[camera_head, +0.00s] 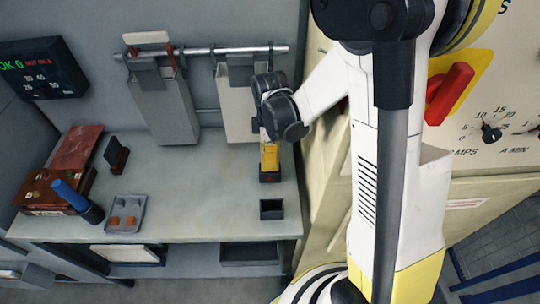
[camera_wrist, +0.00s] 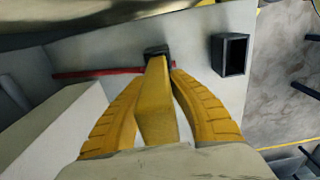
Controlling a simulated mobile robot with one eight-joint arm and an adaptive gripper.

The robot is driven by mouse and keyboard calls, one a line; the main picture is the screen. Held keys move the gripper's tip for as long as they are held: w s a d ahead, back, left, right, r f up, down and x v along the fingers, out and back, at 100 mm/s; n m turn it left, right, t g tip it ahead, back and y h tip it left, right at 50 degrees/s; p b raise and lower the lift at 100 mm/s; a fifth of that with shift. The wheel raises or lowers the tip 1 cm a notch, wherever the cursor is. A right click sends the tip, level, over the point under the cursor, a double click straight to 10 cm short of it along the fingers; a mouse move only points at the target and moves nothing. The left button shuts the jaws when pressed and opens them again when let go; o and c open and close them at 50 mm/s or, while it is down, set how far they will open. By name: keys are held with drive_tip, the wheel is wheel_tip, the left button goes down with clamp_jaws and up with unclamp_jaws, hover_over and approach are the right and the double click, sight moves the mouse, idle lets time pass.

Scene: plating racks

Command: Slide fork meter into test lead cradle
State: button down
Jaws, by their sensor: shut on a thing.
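The fork meter (camera_head: 269,157) is yellow and upright over the right part of the bench, with a dark block at its lower end. In the wrist view, the meter (camera_wrist: 156,105) runs away from me between two ribbed yellow fingers. My gripper (camera_wrist: 158,95) is shut on it; its fingers are hard to make out in the head view. I cannot tell if the dark end touches the bench. A small dark open-topped box (camera_head: 271,214), likely the test lead cradle, stands nearer the bench's front edge. It looks empty and shows right of the meter in the wrist view (camera_wrist: 233,55).
Grey hanging holders (camera_head: 166,108) and a paler one (camera_head: 235,105) hang from a wall rail. A grey tray (camera_head: 125,213), a blue-handled tool (camera_head: 75,199) and brown boxes are at the left. A thin red strip (camera_wrist: 95,74) lies left of the meter's tip. The bench middle is clear.

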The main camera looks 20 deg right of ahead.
drive_tip(key=c, duration=1.2)
unclamp_jaws()
drive_tip(key=shift+c, duration=0.2)
drive_tip(key=shift+r, duration=0.1)
